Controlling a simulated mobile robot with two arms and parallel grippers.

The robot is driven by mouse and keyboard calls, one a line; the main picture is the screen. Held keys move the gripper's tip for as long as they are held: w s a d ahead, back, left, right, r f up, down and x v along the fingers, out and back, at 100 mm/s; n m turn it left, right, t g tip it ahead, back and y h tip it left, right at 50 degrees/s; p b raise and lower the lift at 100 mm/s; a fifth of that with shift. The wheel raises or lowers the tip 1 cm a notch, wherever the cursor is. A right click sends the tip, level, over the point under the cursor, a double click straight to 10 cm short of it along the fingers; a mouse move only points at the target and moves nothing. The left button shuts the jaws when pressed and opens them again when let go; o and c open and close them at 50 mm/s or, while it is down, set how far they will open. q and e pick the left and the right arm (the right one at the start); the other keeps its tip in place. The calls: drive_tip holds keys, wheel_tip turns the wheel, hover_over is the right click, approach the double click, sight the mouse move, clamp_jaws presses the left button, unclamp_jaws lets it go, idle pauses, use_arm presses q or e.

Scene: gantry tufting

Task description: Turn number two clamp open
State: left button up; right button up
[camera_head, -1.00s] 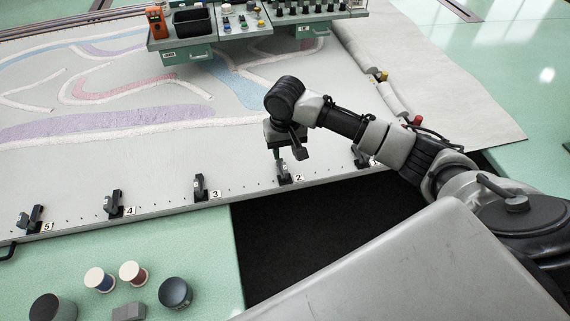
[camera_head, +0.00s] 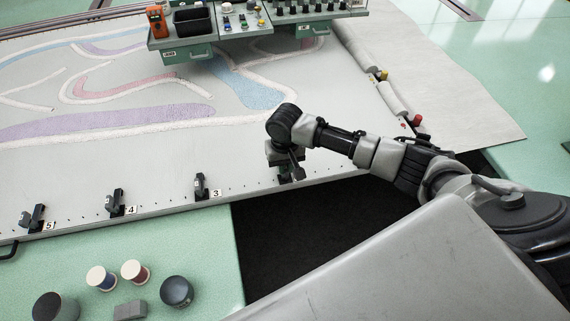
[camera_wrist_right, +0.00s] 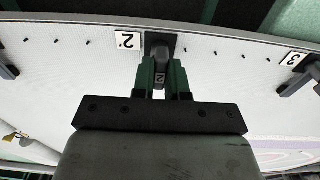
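The number two clamp (camera_wrist_right: 160,47) is a dark clamp on the panel's edge. In the right wrist view its lever stands between the two green fingers of my right gripper (camera_wrist_right: 162,75), beside the "2" label (camera_wrist_right: 127,43). The fingers flank the lever closely; whether they press on it I cannot tell. In the head view my right gripper (camera_head: 285,166) is down over this clamp and hides most of it and its label. My left gripper is not in view.
Clamps three (camera_head: 201,187), four (camera_head: 115,203) and five (camera_head: 32,218) line the same edge to the left. Spools (camera_head: 135,271) and dark round items stand on the green table (camera_head: 205,245). A dark gap (camera_head: 285,235) lies in front of the panel.

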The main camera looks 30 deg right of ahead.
clamp_jaws()
drive_tip(key=n+p, duration=0.2)
drive_tip(key=shift+r+n+p, duration=0.2)
drive_tip(key=shift+n+p, duration=0.2)
drive_tip(key=n+p, duration=0.2)
drive_tip(key=n, duration=0.2)
drive_tip(key=shift+n, duration=0.3)
drive_tip(key=n+p, duration=0.1)
drive_tip(key=n, duration=0.4)
drive_tip(key=shift+f, duration=0.15)
drive_tip(key=shift+n+p, duration=0.35)
drive_tip(key=shift+n, duration=2.35)
drive_tip(key=o, duration=0.6)
unclamp_jaws()
